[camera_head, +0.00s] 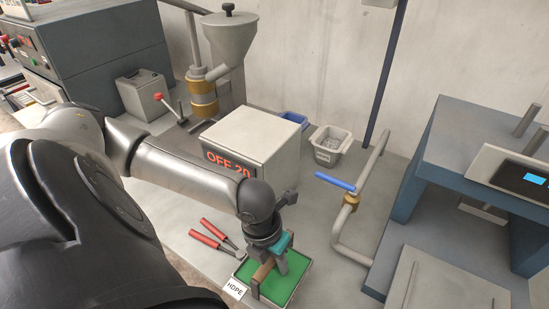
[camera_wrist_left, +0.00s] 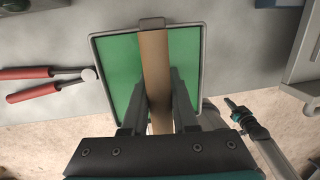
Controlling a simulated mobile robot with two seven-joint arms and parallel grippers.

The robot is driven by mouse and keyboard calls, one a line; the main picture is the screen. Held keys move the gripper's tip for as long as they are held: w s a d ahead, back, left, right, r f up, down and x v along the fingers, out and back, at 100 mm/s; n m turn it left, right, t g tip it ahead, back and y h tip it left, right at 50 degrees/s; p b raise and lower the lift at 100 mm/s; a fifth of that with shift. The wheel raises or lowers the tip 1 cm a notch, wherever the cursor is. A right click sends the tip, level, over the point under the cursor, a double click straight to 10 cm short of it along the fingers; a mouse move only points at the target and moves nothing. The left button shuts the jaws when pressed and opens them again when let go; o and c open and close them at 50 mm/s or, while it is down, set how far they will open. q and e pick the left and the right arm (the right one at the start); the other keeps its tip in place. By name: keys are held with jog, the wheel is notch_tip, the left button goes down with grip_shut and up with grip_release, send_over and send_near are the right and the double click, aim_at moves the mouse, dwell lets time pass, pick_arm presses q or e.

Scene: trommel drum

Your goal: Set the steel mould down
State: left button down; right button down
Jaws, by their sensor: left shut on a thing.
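My left gripper (camera_head: 281,262) is shut on a long, narrow bar with a brown face and a grey end, which I take to be the steel mould (camera_head: 261,272). In the left wrist view the mould (camera_wrist_left: 155,65) runs between the two fingers (camera_wrist_left: 160,105). It lies across the middle of a green-floored tray (camera_wrist_left: 118,72) with a grey rim. In the head view the tray (camera_head: 283,286) is partly behind the gripper. Whether the mould touches the tray floor cannot be told. My right gripper is not in view.
Red-handled pliers (camera_head: 213,235) lie left of the tray, by an HDPE label (camera_head: 235,288). A white box reading OFF 20 (camera_head: 252,140) stands behind. A pipe with a blue-handled valve (camera_head: 335,181) and a blue press frame (camera_head: 450,150) stand to the right.

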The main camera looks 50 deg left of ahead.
pick_arm(q)
jog(key=w+a, duration=0.1)
jog(key=w, duration=0.5)
jog(key=w+a+b, duration=0.1)
jog(key=w, duration=0.4)
jog(key=w+a, duration=0.2)
jog(key=w, duration=0.4)
jog(key=shift+w+b, duration=0.3)
jog(key=shift+b, duration=0.1)
jog(key=shift+f+b, duration=0.3)
jog(key=shift+f, duration=1.35)
jog(key=shift+f, duration=0.15)
jog(key=c, duration=0.7)
grip_release()
